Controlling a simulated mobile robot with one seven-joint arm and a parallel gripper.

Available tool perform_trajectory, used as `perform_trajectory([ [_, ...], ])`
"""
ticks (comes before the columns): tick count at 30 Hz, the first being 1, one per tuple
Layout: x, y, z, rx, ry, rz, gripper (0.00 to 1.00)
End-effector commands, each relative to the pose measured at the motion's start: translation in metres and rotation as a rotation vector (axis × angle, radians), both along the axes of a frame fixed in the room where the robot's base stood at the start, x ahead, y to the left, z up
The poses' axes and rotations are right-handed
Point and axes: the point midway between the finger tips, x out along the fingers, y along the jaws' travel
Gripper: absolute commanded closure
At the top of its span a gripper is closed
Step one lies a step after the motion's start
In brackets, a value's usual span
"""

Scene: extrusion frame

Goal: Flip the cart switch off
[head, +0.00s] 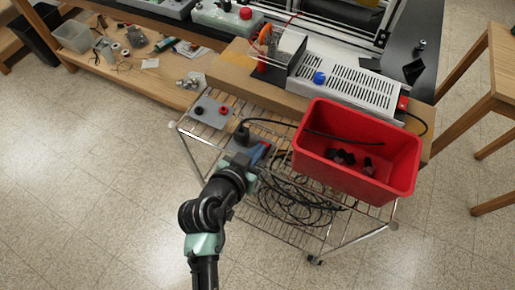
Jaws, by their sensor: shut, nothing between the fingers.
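The wire cart (345,243) stands in front of the bench. On its top shelf, a grey box (248,150) with a black plug and cable and a bit of red lies just beyond my gripper. I take this box to be the cart switch, but its lever and position are too small and partly hidden to tell. My gripper (245,164) is shut and empty, over the cart at the box's near side. I cannot tell whether it touches the box.
A red bin (342,182) with dark pieces inside fills the cart's right side. Coiled black cable (290,205) hangs or lies below. The bench (150,85) behind holds a white slotted unit (345,80) and loose parts. A stool (492,95) stands right. The floor at left is clear.

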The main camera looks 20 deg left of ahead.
Motion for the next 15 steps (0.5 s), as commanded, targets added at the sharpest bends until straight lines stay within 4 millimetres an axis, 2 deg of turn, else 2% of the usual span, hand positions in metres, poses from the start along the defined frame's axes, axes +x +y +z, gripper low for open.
perform_trajectory([
  [13,-0.005,0.000,-0.020,-0.003,-0.110,0.001,1.00],
  [15,-0.004,0.000,-0.010,-0.004,-0.105,0.001,1.00],
])
